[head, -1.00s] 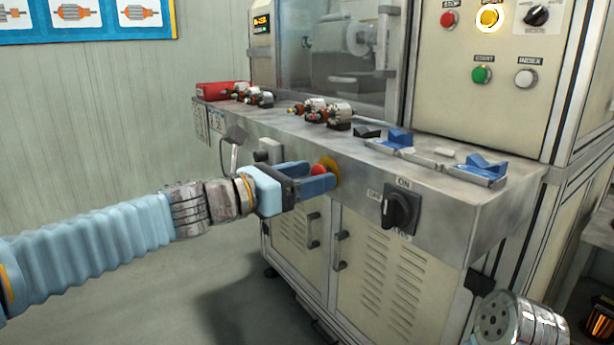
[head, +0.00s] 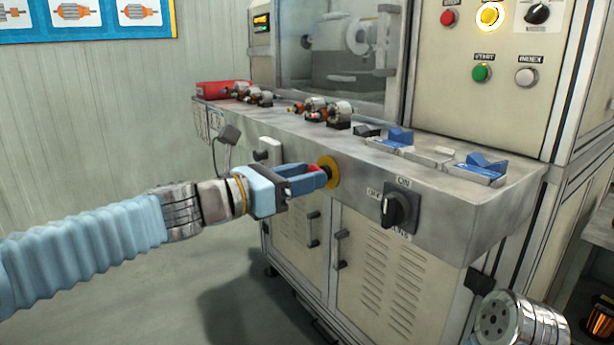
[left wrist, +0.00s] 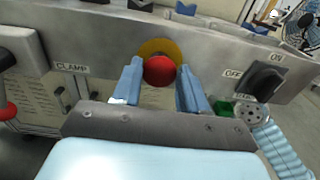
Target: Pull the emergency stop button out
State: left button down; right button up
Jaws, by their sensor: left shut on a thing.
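The emergency stop button (left wrist: 159,71) is a red round knob on a yellow ring, set in the front face of the machine's ledge. In the head view the red knob (head: 315,168) shows partly between my fingers, with the yellow ring (head: 331,172) just beyond them. My left gripper (head: 312,178) is shut on the knob, one finger on each side of it. In the left wrist view, my left gripper's fingers (left wrist: 157,88) flank the knob, which partly covers the yellow ring. My right gripper is not in view; part of my right arm shows at the lower right.
A black ON/OFF rotary switch (head: 401,207) sits right of the button. A pale clamp control (head: 268,150) sits to its left. Several armatures (head: 322,110) and blue fixtures (head: 480,165) stand on the ledge (head: 350,150). Cabinet handles (head: 314,230) stick out below.

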pick_arm(q)
jog(key=c, duration=0.6)
grip_release()
jog(key=shift+a, duration=0.1)
jog(key=shift+s+a, duration=0.1)
jog(key=v, duration=1.3)
jog(key=shift+s+a, duration=0.2)
jog(key=shift+a, duration=0.05)
